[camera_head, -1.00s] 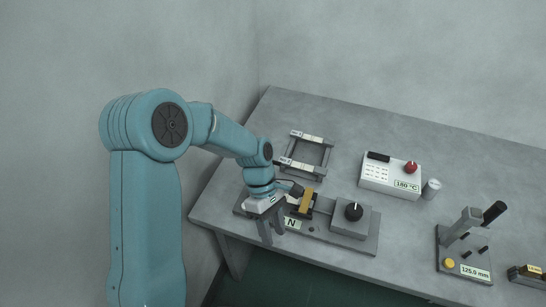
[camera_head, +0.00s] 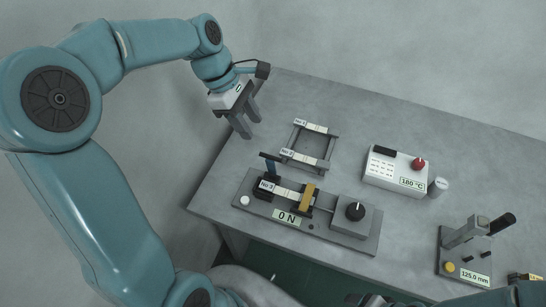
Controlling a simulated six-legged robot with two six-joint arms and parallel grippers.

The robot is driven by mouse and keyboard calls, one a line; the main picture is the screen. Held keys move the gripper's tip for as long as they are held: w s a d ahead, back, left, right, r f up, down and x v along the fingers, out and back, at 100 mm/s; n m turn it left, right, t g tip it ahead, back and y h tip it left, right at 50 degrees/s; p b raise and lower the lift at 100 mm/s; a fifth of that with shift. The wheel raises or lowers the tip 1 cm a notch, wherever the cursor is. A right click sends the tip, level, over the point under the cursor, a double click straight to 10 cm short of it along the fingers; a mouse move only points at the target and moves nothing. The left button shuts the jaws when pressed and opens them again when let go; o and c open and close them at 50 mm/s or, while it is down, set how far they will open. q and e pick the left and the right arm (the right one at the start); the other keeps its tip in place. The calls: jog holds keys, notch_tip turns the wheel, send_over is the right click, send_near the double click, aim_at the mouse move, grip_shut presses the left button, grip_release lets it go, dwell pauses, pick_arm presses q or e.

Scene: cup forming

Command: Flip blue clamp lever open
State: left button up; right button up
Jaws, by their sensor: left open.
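The blue clamp lever (camera_head: 270,168) rises upright from the dark clamp block (camera_head: 267,189) marked No 3, at the left end of the force fixture (camera_head: 318,225). A dark bar tops the lever. A pale strip (camera_head: 287,194) runs from this block to a yellow-brown block (camera_head: 306,198). My left gripper (camera_head: 249,124) is open and empty, above the table's left edge, up and left of the lever and apart from it. At the bottom edge, part of my right arm shows with a dark end (camera_head: 370,299); its jaws cannot be made out.
A frame (camera_head: 326,149) with pale strips marked No 1 and No 2 stands just behind the fixture. A white 180 °C box (camera_head: 396,171), a small cylinder (camera_head: 438,186) and a 125.0 mm device (camera_head: 465,253) stand to the right. The back of the table is clear.

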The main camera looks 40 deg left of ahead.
aim_at(269, 157)
pick_arm(q)
jog(key=x, duration=1.5)
jog(key=shift+s, duration=0.1)
pick_arm(e)
jog(key=shift+s+d+r, duration=0.1)
jog(key=shift+s+r, duration=0.05)
jog(key=shift+s, duration=0.05)
pick_arm(q)
jog(key=shift+c, duration=0.2)
